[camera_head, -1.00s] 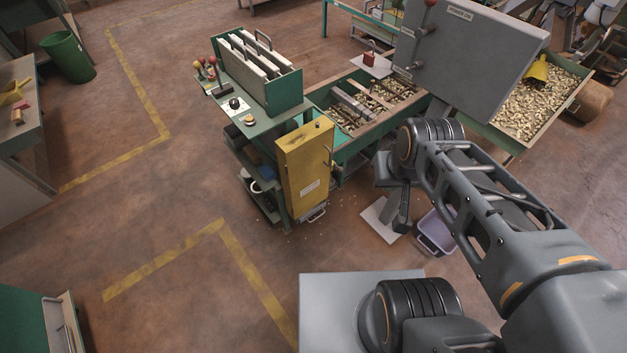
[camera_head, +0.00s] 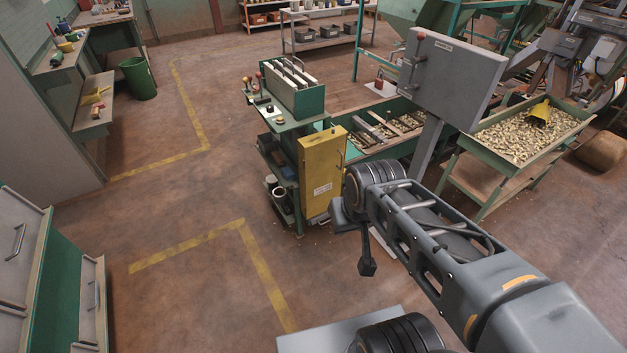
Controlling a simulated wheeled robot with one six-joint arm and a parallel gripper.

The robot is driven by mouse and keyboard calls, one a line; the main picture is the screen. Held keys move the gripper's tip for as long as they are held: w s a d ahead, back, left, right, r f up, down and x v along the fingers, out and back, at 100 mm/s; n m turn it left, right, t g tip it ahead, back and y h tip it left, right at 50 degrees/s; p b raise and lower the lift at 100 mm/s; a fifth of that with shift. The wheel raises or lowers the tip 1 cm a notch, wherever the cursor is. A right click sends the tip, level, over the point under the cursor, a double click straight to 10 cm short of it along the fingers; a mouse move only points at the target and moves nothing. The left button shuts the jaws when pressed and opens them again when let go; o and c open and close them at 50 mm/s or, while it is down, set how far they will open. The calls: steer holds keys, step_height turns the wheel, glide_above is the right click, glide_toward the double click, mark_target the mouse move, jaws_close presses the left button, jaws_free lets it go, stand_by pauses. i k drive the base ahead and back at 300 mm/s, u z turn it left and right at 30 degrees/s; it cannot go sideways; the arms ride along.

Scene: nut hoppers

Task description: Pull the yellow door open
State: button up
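The yellow door (camera_head: 323,176) is an upright panel on the end of the green stand, near the middle of the view. It has a pale label low on its face and a small dark handle near its right edge. It looks shut; no gap shows. My gripper (camera_head: 367,266) is at the end of my arm, to the right of and lower in the picture than the door, apart from it. Its fingers are small and dark, seen from behind the wrist, so I cannot tell whether they are open. Nothing shows held.
The green stand (camera_head: 283,124) carries pale upright plates and small knobs. A grey panel box (camera_head: 452,80) on a post stands right of the door. A nut hopper (camera_head: 525,135) lies farther right. Open floor with yellow lines (camera_head: 190,245) lies left and in front.

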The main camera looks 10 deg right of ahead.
mark_target(323, 162)
steer(key=z, duration=1.7)
steer(key=k, duration=0.15)
steer(key=u, duration=2.5)
steer(key=i, duration=0.9)
steer(key=z, duration=0.95)
steer(key=i, duration=0.8)
steer(key=z, duration=0.7)
